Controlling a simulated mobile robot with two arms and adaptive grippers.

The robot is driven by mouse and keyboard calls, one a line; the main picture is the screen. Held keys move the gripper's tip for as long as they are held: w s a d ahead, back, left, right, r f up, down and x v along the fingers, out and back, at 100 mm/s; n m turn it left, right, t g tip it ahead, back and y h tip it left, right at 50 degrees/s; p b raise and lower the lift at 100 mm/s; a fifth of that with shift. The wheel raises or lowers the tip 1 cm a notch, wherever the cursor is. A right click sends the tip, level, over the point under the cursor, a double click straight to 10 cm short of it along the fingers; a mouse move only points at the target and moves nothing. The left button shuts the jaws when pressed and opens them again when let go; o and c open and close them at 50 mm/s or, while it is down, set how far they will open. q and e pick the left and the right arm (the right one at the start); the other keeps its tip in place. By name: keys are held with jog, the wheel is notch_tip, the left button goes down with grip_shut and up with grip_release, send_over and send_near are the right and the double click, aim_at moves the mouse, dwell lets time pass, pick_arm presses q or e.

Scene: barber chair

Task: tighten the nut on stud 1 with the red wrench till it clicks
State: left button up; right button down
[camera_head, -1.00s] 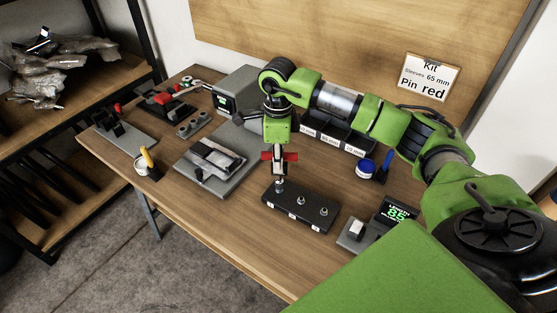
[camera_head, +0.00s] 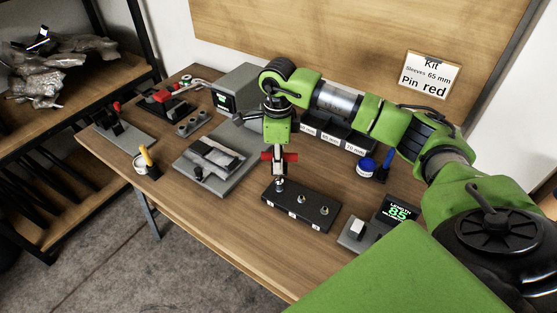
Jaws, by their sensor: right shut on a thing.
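A black block with several studs (camera_head: 300,211) lies on the table, with white labels on its front face. Two studs with nuts show at its middle (camera_head: 303,202) and right (camera_head: 325,210). My right gripper (camera_head: 279,168) points straight down over the block's left end. It is shut on the red wrench (camera_head: 290,157), whose red part shows on both sides of the fingers. The wrench's lower end stands upright over the left stud (camera_head: 280,186), which it mostly hides. I cannot tell how far it is seated. My left gripper is out of view.
A gauge with a green reading (camera_head: 398,212) stands right of the block. A blue-lidded pot (camera_head: 366,167) and labelled bins (camera_head: 345,139) are behind. A grey fixture plate (camera_head: 215,164) lies to the left. Bare table (camera_head: 235,215) lies left of the block.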

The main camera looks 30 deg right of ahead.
jog(key=shift+f, duration=0.2)
dwell(0.4)
jog(key=m, duration=0.4)
jog(key=shift+m, duration=0.3)
jog(key=m, duration=0.4)
jog(key=shift+w+d+m+p, duration=0.1)
jog(key=shift+m+p, duration=0.2)
jog(key=shift+p, duration=0.05)
